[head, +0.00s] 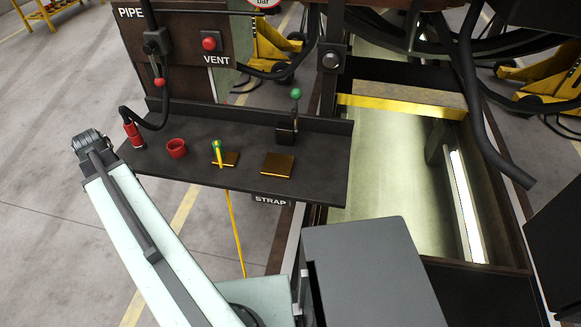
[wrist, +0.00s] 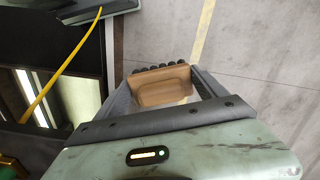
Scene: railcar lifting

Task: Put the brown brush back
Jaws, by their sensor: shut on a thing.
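In the wrist view, my gripper (wrist: 166,84) is shut on a tan-brown block (wrist: 160,92), which I take to be the brown brush. The block's near side shows a rounded recess. A row of dark rounded tips shows along its far edge; I cannot tell if they are bristles. It is held over the concrete floor, clear of the shelf. In the head view I cannot make out the gripper or the brush.
A lit pit (head: 390,165) lies to the right; open floor lies left.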

